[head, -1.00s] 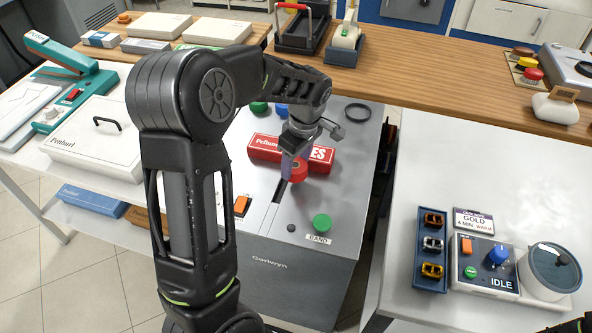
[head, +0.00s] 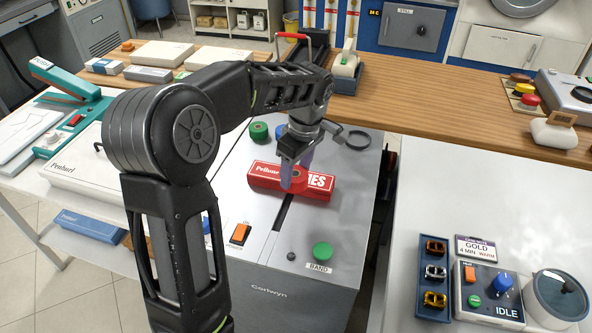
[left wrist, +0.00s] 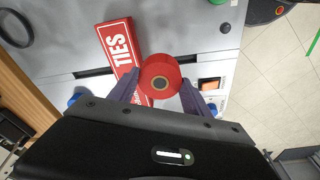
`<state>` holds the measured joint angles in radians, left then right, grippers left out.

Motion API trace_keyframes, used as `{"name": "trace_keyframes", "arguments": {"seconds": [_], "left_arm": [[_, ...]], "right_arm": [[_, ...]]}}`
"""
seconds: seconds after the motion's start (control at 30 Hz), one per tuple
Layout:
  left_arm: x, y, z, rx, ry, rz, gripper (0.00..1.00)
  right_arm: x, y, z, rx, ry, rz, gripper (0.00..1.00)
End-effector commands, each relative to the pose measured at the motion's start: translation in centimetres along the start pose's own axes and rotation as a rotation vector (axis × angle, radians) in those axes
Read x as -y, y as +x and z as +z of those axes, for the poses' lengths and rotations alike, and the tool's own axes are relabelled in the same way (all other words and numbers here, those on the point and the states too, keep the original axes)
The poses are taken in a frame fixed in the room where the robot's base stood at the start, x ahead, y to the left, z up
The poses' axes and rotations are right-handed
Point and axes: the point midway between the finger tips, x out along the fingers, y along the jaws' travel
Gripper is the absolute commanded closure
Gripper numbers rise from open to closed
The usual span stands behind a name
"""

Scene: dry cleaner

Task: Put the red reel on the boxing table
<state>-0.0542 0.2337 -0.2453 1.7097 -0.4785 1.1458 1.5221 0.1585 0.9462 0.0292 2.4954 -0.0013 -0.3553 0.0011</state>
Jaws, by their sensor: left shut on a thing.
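The red reel (head: 299,182) is held in my left gripper (head: 295,177), which is shut on it above the grey cabinet (head: 262,263) marked Corwyn. In the left wrist view the reel (left wrist: 160,66) sits between the two purple fingers, its dark core facing the camera. In the head view it overlaps a red TIES box (head: 262,177); the wrist view shows this box (left wrist: 116,42) beside the reel. I cannot tell which surface is named the boxing table. My right gripper is out of view.
A slot runs along the cabinet top near the green BAND button (head: 323,252). Green (head: 259,131) and blue reels stand behind the box, with a black ring (head: 358,139) to their right. A white table (head: 500,190) on the right has clear room at its back.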

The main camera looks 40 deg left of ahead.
Motion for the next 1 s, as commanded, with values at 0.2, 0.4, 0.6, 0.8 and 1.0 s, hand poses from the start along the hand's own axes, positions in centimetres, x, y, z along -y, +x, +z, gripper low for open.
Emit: {"name": "trace_keyframes", "arguments": {"seconds": [0.2,0.4,0.6,0.8,1.0], "left_arm": [[0.0,0.0,0.0,0.000,0.000,0.000,0.91],[0.0,0.0,0.0,0.000,0.027,0.001,0.91],[-0.7,0.1,0.2,-0.003,0.228,0.031,0.91],[-2.8,0.8,3.4,-0.011,0.692,0.100,0.91],[-4.8,1.8,10.0,-0.025,1.223,0.182,0.91]], "right_arm": [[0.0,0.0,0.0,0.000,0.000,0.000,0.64],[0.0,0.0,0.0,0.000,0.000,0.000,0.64],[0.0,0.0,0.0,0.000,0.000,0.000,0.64],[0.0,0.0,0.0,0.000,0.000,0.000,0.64],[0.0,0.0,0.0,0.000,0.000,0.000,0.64]]}}
